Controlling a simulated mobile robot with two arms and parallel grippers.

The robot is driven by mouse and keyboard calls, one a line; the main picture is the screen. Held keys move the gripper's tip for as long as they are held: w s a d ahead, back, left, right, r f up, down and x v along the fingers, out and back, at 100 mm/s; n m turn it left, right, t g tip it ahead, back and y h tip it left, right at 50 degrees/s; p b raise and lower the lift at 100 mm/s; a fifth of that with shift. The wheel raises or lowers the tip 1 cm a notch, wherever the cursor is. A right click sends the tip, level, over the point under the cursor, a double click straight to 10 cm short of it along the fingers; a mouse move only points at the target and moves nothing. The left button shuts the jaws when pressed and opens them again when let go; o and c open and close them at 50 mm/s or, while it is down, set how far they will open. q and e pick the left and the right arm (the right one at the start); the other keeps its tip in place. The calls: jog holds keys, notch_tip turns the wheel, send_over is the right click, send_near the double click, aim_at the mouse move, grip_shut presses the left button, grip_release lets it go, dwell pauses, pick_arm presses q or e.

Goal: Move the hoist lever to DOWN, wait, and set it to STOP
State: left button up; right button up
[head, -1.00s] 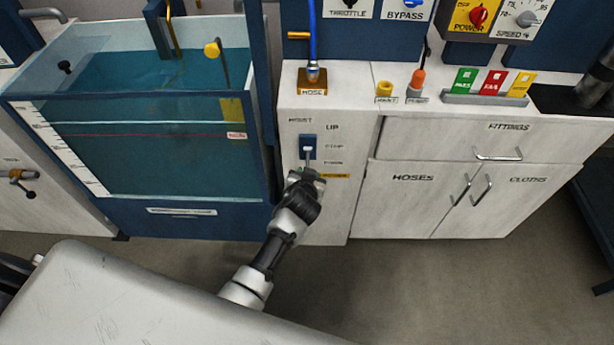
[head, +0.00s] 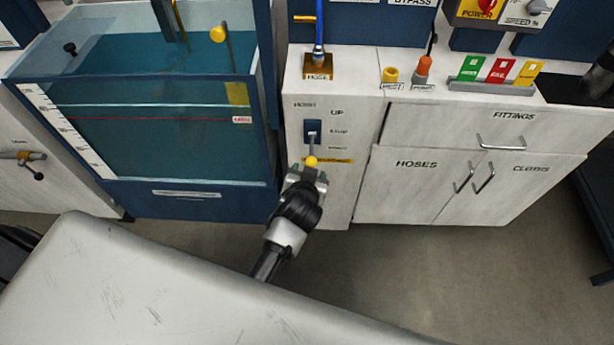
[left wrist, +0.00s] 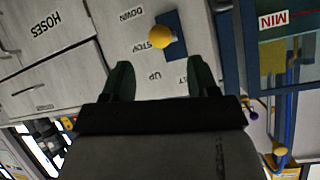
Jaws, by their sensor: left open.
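The hoist lever (head: 312,145) is a thin rod with a yellow knob (head: 311,161), on a blue plate (head: 312,128) on the white cabinet front. In the left wrist view, which is upside down, the knob (left wrist: 162,37) appears beside the STOP label (left wrist: 158,45); I cannot tell the exact setting. My left gripper (head: 307,176) is open just in front of and below the knob. Its fingers (left wrist: 161,70) are spread and empty, apart from the knob. My right gripper is not in view.
A blue-framed water tank (head: 170,120) stands left of the lever panel. Drawers and doors with metal handles (head: 475,175) are on the right. The floor (head: 430,270) in front is clear.

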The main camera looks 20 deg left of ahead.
pick_arm(q)
jog(key=shift+v, duration=1.25)
jog(key=s+f+m+g+h, duration=0.1)
jog(key=s+f+g, duration=0.1)
jog(key=s+f, duration=0.5)
jog(key=s+f+m+g+h+p, duration=0.15)
jog(key=s+f, duration=0.25)
jog(key=f, duration=0.6)
jog(key=s+f+g, duration=0.3)
jog(key=s+f, duration=0.2)
jog(key=f, duration=0.4)
jog(key=s+a+f+g, duration=0.1)
jog(key=s+a+f, duration=0.2)
jog(key=s, duration=0.5)
jog(key=s+a+f+g, duration=0.2)
jog(key=s+a+f, duration=0.1)
jog(key=s, duration=0.5)
jog(key=s+a+f+g, duration=0.1)
jog(key=s+a+f, duration=0.2)
jog(key=s, duration=0.5)
jog(key=shift+f+p, duration=0.35)
jog(key=shift+f, duration=0.15)
jog(key=shift+n, duration=0.25)
